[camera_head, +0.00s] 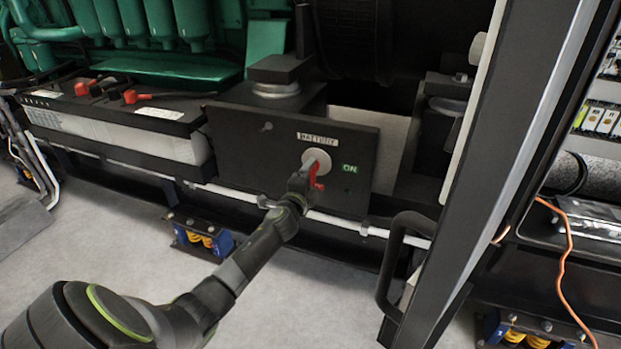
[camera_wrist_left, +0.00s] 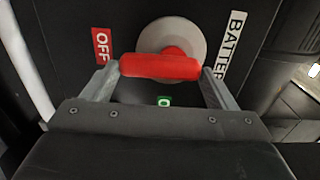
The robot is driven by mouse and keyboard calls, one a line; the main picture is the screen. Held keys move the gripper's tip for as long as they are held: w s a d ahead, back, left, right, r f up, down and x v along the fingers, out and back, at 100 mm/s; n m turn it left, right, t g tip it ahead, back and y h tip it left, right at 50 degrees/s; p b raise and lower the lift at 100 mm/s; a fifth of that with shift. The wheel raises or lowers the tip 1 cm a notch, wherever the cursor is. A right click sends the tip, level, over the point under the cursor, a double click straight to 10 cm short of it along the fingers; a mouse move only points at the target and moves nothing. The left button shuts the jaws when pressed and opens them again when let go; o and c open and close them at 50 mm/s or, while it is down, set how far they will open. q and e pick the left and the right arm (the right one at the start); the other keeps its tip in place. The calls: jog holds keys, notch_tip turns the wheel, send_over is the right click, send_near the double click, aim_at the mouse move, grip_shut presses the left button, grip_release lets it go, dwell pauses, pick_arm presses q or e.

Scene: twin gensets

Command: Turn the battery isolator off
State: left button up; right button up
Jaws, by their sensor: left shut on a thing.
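The battery isolator is a round pale disc (camera_head: 316,160) with a red handle (camera_head: 315,174) on a dark upright panel (camera_head: 245,143). A BATTERY label (camera_head: 317,138) is above it, a green ON label (camera_head: 349,169) to its right and a red OFF label (camera_head: 318,186) below. My left gripper (camera_head: 301,182) is at the handle, covering part of it. In the left wrist view the gripper (camera_wrist_left: 160,82) has a finger at each end of the red handle (camera_wrist_left: 160,66) and is shut on it. There the handle lies along the line from OFF (camera_wrist_left: 102,46) to BATTERY (camera_wrist_left: 232,40).
A battery box (camera_head: 115,130) with red and black terminals stands left of the panel. A dark post (camera_head: 510,150) with a looped handle (camera_head: 388,270) rises at the right. A white pipe (camera_head: 235,193) runs low behind my arm. The floor at front left is clear.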

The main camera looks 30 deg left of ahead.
jog(key=shift+f, duration=0.1)
dwell(0.3)
pick_arm(q)
jog(key=o, duration=0.9)
pick_arm(e)
jog(key=shift+w, duration=0.1)
pick_arm(q)
jog(key=shift+o, duration=0.2)
jog(key=p+v, duration=0.2)
jog(key=v, duration=1.5)
jog(key=shift+s+d, duration=0.15)
pick_arm(e)
jog(key=shift+s+d+f+g+h, duration=0.15)
jog(key=shift+s+f+g, duration=0.1)
jog(key=shift+f, duration=0.25)
jog(key=shift+s+d+f+g+h, duration=0.15)
jog(key=shift+s+f+g, duration=0.1)
jog(key=shift+f, duration=0.2)
pick_arm(q)
jog(key=shift+f, duration=0.1)
pick_arm(e)
jog(key=shift+w+r, duration=0.1)
